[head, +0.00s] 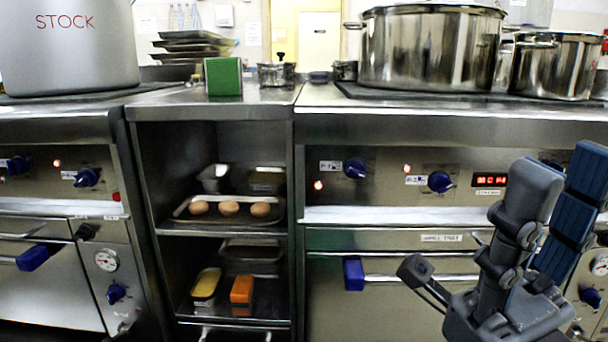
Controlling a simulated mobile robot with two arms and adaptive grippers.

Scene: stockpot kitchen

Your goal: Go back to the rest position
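My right gripper (486,226) shows at the lower right, in front of the right-hand stove. Its dark fingers are spread apart, with two pointing up and one out to the left. It is open and I see nothing between the fingers. My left gripper is not in view.
A grey pot marked STOCK (65,62) stands on the left stove. A large steel pot (428,50) and a smaller pot (553,68) stand on the right stove. A green box (223,77) sits on the middle counter. Below it, an open shelf holds a tray (227,216) with brown eggs.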

